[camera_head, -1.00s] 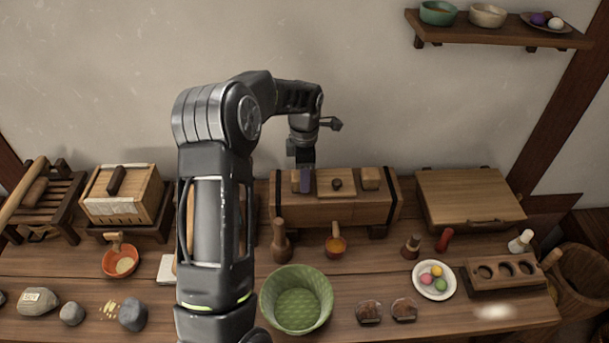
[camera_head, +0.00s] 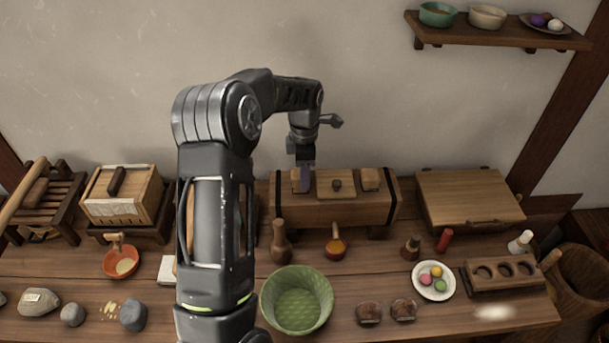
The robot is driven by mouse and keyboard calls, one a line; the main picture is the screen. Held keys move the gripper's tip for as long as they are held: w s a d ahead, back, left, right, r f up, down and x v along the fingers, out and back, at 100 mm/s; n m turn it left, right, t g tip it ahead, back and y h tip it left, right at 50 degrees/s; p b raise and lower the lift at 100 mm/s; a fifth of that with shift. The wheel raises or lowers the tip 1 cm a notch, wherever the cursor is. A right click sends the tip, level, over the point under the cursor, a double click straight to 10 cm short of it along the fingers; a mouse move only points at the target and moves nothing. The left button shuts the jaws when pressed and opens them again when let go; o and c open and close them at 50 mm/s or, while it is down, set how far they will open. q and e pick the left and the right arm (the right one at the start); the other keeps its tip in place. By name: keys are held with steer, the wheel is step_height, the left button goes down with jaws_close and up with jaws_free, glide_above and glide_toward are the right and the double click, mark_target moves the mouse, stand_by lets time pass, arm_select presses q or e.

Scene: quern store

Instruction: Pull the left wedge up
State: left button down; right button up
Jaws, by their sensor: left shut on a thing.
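A long wooden box (camera_head: 330,212) with dark bands stands at the back middle of the table. On its top are the left wedge (camera_head: 296,182), a middle board with a dark knob (camera_head: 337,185) and the right wedge (camera_head: 370,179). My left gripper (camera_head: 304,182) points down at the left wedge and is shut on it. The fingers hide part of the wedge, and I cannot tell whether it is raised. My right gripper is not in view.
A lidded wooden case (camera_head: 470,199) is to the right. A slatted box (camera_head: 122,195) is to the left. A wall shelf (camera_head: 498,37) is at upper right.

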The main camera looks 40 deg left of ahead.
arm_select(q)
step_height(320, 180, up, 2)
steer(key=shift+r, duration=0.15)
steer(key=c, duration=1.2)
jaws_free()
steer(key=shift+w+a, duration=0.1)
steer(key=shift+w, duration=0.05)
steer(key=o, duration=0.3)
steer(key=shift+r, duration=0.1)
steer(key=shift+o, duration=0.7)
step_height(320, 180, up, 8)
steer(key=shift+f+b, duration=0.25)
steer(key=shift+b, duration=0.4)
